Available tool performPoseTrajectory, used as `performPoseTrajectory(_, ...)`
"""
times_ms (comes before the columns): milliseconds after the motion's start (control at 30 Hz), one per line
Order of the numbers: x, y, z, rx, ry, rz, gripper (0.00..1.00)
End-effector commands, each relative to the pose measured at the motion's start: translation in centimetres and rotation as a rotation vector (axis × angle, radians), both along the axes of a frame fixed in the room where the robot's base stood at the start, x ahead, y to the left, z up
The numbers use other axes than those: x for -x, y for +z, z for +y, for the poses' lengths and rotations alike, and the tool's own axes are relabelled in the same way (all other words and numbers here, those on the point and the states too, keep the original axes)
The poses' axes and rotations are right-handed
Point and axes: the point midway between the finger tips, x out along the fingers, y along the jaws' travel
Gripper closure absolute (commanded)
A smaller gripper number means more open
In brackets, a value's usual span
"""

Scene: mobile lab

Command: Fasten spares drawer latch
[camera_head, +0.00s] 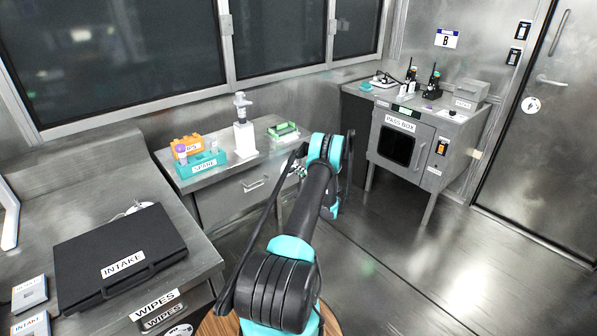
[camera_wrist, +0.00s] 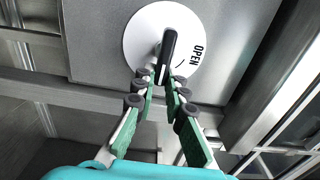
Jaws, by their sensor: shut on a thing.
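The latch in the wrist view is a black lever (camera_wrist: 169,44) on a round white plate (camera_wrist: 142,36), fixed to a grey metal face. The word OPEN is printed on the plate to the right of the lever, with a dark mark below it. The lever points nearly straight up in the picture, leaning slightly right. My gripper (camera_wrist: 163,77) is shut on the lever's lower end, one green-padded finger on each side. In the head view a drawer front (camera_head: 235,198) with a bar handle sits under the middle bench; my arm hides its right end and the latch.
The middle bench (camera_head: 215,174) carries a teal SPARE rack (camera_head: 203,168), an orange rack (camera_head: 186,147), a white dispenser (camera_head: 243,138) and a green tray (camera_head: 283,131). The pass box (camera_head: 418,148) stands right. A black INTAKE case (camera_head: 118,255) lies left. Open floor (camera_head: 440,260) is at right.

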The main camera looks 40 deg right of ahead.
Motion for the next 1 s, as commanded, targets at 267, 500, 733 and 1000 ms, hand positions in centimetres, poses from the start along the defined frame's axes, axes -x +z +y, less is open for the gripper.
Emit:
performPoseTrajectory(267, 0.1, -0.1, -0.1, 0.001, -0.002, 0.001, 0.76)
performPoseTrajectory(500, 0.0, 0.0, 0.0, 0.001, -0.001, 0.0, 0.67)
performPoseTrajectory(733, 0.7, 0.0, -0.2, 0.001, -0.002, 0.0, 0.67)
performPoseTrajectory(1000, 5.5, 0.0, -0.6, 0.001, -0.004, 0.0, 0.67)
